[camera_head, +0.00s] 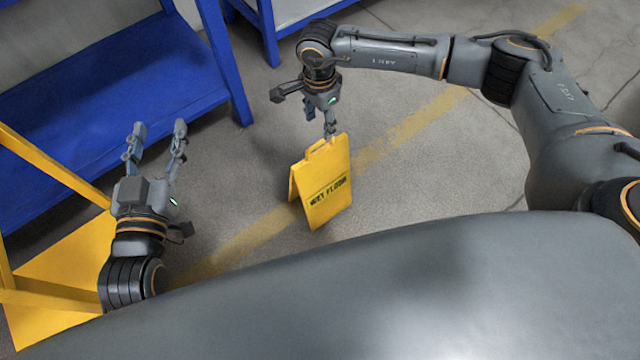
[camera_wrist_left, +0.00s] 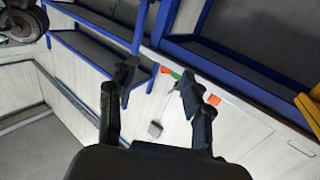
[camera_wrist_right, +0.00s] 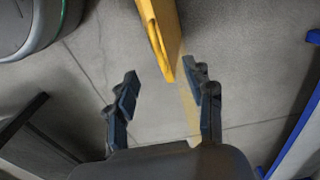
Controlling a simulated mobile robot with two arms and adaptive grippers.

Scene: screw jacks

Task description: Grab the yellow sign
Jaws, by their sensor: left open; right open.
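The yellow sign (camera_head: 326,186) is a folding A-frame floor sign with dark "WET FLOOR" lettering, standing upright on the floor in the middle of the head view. In the right wrist view the top edge of the yellow sign (camera_wrist_right: 162,38) points into the space just beyond the fingers. My right gripper (camera_head: 320,124) is open and points down at the sign's top handle; in its wrist view (camera_wrist_right: 160,95) the fingers are apart with nothing between them. My left gripper (camera_head: 155,142) is open, empty and far left of the sign; its wrist view (camera_wrist_left: 155,85) shows both fingers spread.
A blue shelf (camera_head: 130,100) stands at the left and another blue shelf (camera_head: 285,14) at the top. A yellow frame (camera_head: 60,265) is beside my left arm. A faded yellow line (camera_head: 410,125) crosses the grey floor. The floor right of the sign is clear.

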